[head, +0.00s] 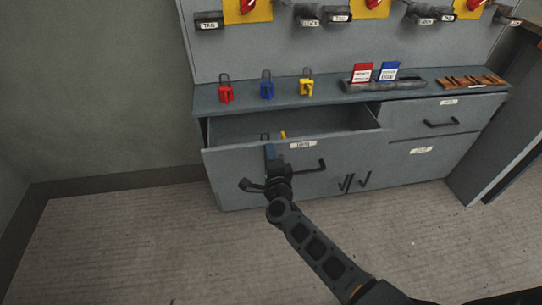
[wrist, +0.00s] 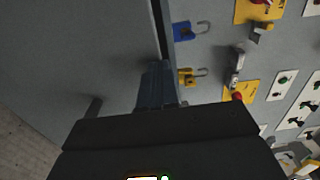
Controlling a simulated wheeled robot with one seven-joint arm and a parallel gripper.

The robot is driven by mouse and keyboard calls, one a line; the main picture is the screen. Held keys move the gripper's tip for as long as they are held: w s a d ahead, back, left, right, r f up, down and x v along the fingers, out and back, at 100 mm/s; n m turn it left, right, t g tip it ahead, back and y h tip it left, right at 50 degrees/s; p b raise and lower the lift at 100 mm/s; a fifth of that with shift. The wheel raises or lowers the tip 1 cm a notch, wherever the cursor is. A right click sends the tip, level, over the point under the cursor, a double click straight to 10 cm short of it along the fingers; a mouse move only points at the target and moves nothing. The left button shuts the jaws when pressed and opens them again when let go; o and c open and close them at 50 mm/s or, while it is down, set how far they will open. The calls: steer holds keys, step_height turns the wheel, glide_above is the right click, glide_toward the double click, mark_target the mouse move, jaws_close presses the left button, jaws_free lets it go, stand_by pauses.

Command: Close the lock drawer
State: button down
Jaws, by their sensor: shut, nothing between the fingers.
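The lock drawer (head: 235,163) is the labelled upper-left drawer of the grey cabinet. It stands open, with its dark inside showing behind the front panel. Its dark bar handle (head: 312,168) runs across the front, partly hidden by my gripper. My gripper (head: 270,152) is shut and empty, at the drawer front near the middle of the handle, with its tips near the front's top edge. In the wrist view the shut fingers (wrist: 155,87) lie against or just before the grey drawer front (wrist: 75,50); I cannot tell whether they touch it.
Red (head: 226,92), blue (head: 267,88) and yellow (head: 306,86) padlocks stand on the cabinet top, beside a rack with red and blue tags (head: 375,75). A shut drawer (head: 440,122) is at right. A board with tagged lockouts hangs behind. The floor at left is clear.

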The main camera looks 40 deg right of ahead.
steer(key=b+x, duration=0.6)
steer(key=x, duration=0.8)
steer(key=shift+r, duration=0.2)
steer(key=shift+w+d, duration=0.15)
steer(key=shift+d, duration=0.05)
